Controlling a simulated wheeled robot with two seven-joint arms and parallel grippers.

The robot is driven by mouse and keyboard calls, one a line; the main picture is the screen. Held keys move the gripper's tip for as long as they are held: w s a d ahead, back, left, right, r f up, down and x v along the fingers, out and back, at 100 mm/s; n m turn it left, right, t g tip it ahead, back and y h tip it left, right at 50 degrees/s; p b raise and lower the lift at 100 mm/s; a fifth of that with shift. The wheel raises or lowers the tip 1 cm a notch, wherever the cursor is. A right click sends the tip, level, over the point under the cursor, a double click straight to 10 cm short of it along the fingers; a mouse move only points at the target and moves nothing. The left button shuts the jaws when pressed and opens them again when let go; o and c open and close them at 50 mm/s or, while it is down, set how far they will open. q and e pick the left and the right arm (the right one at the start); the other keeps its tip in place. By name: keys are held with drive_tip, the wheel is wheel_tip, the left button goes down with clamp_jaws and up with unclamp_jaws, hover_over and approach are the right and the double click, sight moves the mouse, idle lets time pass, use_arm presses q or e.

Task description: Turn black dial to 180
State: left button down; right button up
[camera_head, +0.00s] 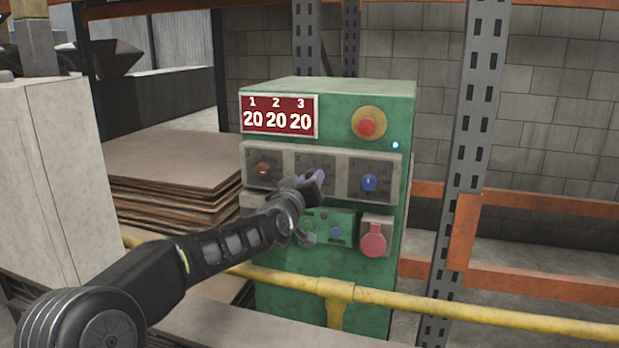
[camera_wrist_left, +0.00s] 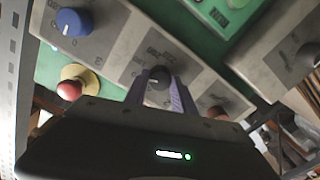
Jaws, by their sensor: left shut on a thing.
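A green control cabinet (camera_head: 327,88) stands ahead with a row of three dials on a grey panel. The black dial (camera_wrist_left: 159,78) is in the middle, between the blue dial (camera_head: 370,183) and the reddish-brown dial (camera_head: 263,170). My left gripper (camera_head: 314,183) reaches the middle panel; in the wrist view its two purple fingers (camera_wrist_left: 160,92) sit on either side of the black dial, shut on it. In the head view the gripper hides the dial. The display (camera_head: 279,116) reads 20 under each of 1, 2 and 3. My right gripper is not in view.
A red button on a yellow base (camera_head: 367,125) and a red round cover (camera_head: 374,240) are on the cabinet. A yellow rail (camera_head: 440,305) crosses in front. Rack posts (camera_head: 470,150) stand at right, and stacked boards (camera_head: 165,175) lie at left.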

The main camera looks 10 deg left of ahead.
use_arm(q)
drive_tip(key=shift+m+p, duration=0.4)
drive_tip(key=shift+m, duration=1.8)
drive_tip(key=c, duration=1)
unclamp_jaws()
drive_tip(key=shift+c, duration=0.2)
drive_tip(key=shift+s, duration=0.1)
drive_tip(key=s, duration=0.7)
drive_tip(key=shift+s+a+b, duration=0.25)
drive_tip(key=shift+s+b, duration=0.05)
drive_tip(key=shift+b, duration=0.05)
